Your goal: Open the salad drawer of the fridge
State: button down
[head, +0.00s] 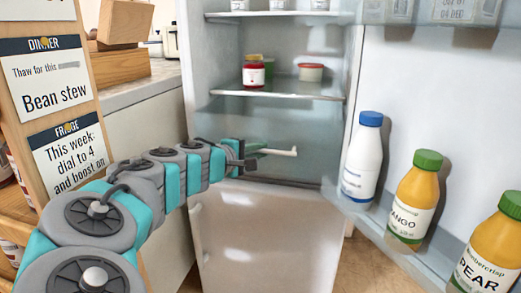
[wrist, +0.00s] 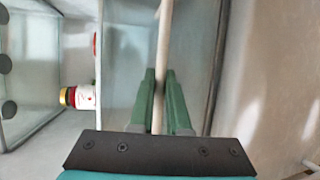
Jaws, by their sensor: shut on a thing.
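The fridge (head: 268,228) stands with its upper door wide open to the right. The salad drawer (head: 300,170) is a see-through box at the bottom of the fridge compartment, under the shelf. Its pale bar handle (head: 287,152) runs sideways across the front and also shows in the wrist view (wrist: 164,40). My gripper (head: 262,151) reaches it from the left. In the wrist view its green fingers (wrist: 159,85) are shut on the handle, one on each side. I cannot tell whether the drawer is out at all.
The open fridge door (head: 440,95) holds a white bottle (head: 362,160), a mango bottle (head: 414,200) and a pear bottle (head: 490,250). A red jar (head: 253,72) stands on the shelf (head: 275,91) above. A wooden board with notes (head: 55,90) is at left.

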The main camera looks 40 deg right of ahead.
jog(key=c, duration=0.9)
grip_release()
jog(key=shift+v, duration=3.9)
jog(key=shift+a, duration=0.1)
